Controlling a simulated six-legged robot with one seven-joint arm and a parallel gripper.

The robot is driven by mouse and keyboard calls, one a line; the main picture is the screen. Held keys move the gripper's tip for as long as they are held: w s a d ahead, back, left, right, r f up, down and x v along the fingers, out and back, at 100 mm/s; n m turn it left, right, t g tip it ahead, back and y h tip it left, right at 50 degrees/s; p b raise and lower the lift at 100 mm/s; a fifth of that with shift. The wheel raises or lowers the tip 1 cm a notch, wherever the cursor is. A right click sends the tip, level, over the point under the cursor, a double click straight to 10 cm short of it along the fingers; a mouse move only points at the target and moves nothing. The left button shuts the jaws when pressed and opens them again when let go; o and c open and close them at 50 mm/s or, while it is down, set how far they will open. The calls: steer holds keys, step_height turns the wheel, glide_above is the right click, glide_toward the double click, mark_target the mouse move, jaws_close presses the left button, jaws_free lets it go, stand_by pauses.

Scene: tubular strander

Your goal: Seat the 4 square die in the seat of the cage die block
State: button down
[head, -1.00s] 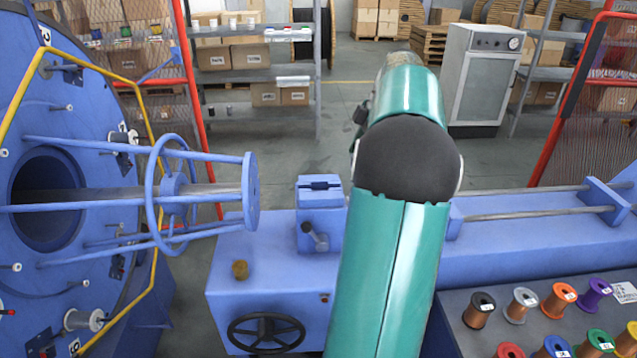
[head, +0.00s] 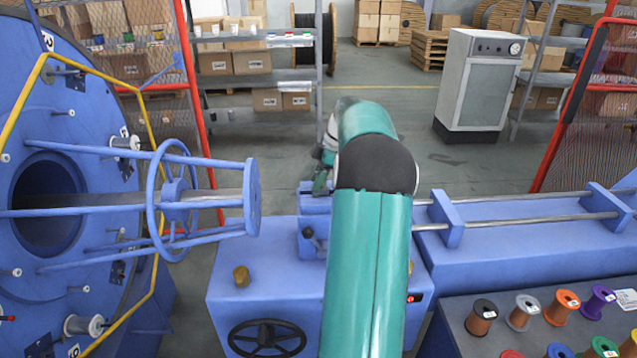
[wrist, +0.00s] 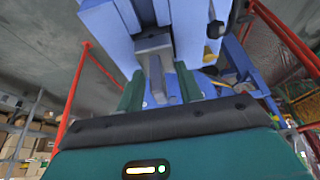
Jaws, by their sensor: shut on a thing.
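The cage die block (head: 308,235) is a blue housing on the blue machine bed, right of the cage's end plate, and my arm partly covers it in the head view. My gripper (head: 322,178) is at its top, on the far side. In the wrist view, my gripper (wrist: 156,78) has its two teal fingers on either side of a grey square die (wrist: 153,46), shut on it. The die is close in front of blue block faces (wrist: 105,30). I cannot tell whether it touches the seat, which is hidden.
The blue cage (head: 252,198) with its end plate and rods is to the left. A brass knob (head: 241,276) and a black handwheel (head: 267,338) are at the front of the bed. Coloured spools (head: 527,310) stand on a grey table at right. Steel rails (head: 520,220) run rightward.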

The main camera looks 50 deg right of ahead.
steer(key=shift+s+f, duration=0.1)
steer(key=shift+f, duration=0.45)
steer(key=c, duration=0.9)
jaws_free()
steer(key=shift+f, duration=0.15)
steer(key=v, duration=1.2)
steer(key=shift+s, duration=0.1)
